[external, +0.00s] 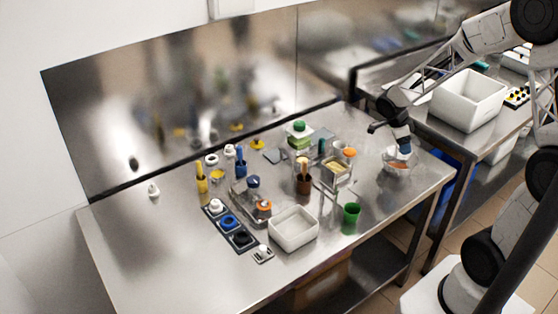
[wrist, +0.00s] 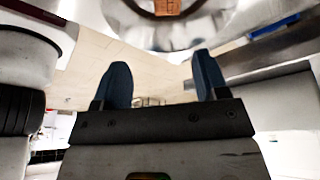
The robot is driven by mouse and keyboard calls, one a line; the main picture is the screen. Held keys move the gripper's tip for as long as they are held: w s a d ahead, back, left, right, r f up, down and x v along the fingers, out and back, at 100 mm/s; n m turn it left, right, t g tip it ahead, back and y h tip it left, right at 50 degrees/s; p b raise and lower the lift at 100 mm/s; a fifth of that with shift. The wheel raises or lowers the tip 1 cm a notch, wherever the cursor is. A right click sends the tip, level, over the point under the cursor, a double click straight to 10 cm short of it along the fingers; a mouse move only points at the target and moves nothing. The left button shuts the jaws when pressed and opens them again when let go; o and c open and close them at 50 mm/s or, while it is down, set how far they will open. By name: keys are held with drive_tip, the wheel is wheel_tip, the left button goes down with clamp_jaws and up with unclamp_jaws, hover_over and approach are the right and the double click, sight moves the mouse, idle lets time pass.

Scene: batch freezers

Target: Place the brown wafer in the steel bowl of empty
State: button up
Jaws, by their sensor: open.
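The steel bowl (external: 397,167) stands near the right end of the steel table in the external view. Its round shiny inside fills the top of the wrist view (wrist: 205,32). A brown wafer with a grid pattern (wrist: 166,7) shows inside the bowl's outline at the top edge, partly cut off. It seems to lie in the bowl. My gripper (external: 403,148) is just above the bowl in the external view. In the wrist view my gripper (wrist: 163,65) has its two dark blue fingers apart, with nothing held between them.
A white bin (external: 293,230), a green cup (external: 350,218), a clear container (external: 337,173) and a brown cup (external: 303,184) stand left of the bowl. Several bottles and small tubs are farther left. The table's left part is mostly clear. A second table holds a white tub (external: 468,99).

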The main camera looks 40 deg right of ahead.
drive_tip(key=s+a+r+n+t+y, duration=0.1)
drive_tip(key=s+a+r+n+t, duration=0.1)
drive_tip(key=s+a+r+n, duration=0.6)
drive_tip(key=s+a+r+n+t+y, duration=0.1)
drive_tip(key=s+a+r+n+t, duration=0.2)
drive_tip(key=s+a+r+n, duration=0.5)
drive_tip(key=shift+s+a+r+n+y, duration=0.3)
drive_tip(key=shift+s+r+n, duration=1.8)
drive_tip(key=shift+n, duration=2.5)
drive_tip(key=shift+w+d+r, duration=0.1)
drive_tip(key=shift+w, duration=0.05)
